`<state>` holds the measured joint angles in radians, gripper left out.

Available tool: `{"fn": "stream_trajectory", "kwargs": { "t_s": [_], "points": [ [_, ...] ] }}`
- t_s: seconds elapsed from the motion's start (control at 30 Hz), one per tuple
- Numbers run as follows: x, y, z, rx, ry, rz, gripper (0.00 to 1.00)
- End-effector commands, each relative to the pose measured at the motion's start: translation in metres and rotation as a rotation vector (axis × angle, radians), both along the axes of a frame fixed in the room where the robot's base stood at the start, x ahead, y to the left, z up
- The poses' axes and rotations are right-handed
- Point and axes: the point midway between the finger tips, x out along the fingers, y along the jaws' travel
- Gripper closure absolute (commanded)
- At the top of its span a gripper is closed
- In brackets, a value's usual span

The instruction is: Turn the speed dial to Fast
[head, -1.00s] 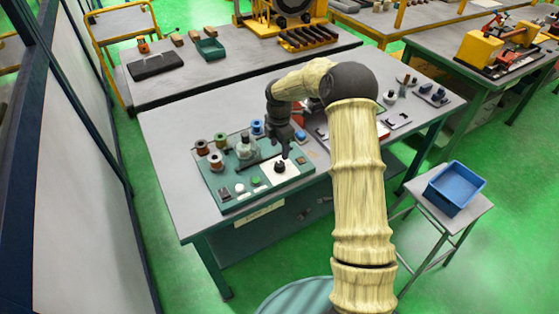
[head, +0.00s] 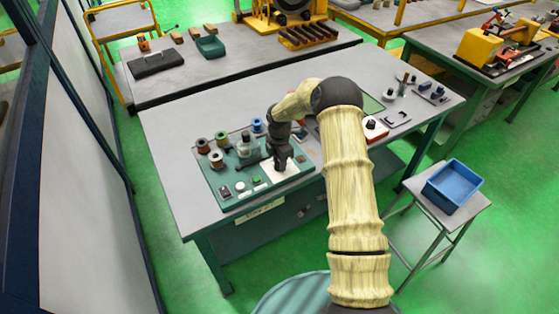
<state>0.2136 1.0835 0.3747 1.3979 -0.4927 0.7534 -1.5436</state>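The speed dial's white plate (head: 290,171) lies at the right of the green control panel (head: 213,196) on the near table. My gripper (head: 280,166) points down right over this plate and hides the black dial knob. I cannot tell whether its fingers touch or surround the knob. The fingers are too small and dark to show whether they are open or shut. The dial's setting and its labels cannot be read.
A green button (head: 256,180) is close by. A red box (head: 375,128) stands to the right. The table's left side (head: 170,150) is clear.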

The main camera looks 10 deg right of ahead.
Motion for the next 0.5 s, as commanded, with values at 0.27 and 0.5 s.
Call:
{"fn": "stream_trajectory", "kwargs": {
  "t_s": [0.27, 0.5],
  "points": [
    [0.0002, 0.0001, 0.0002, 0.000, 0.000, -0.007, 0.87],
    [0.0003, -0.0001, -0.0003, -0.001, 0.000, -0.061, 0.87]
  ]
}}
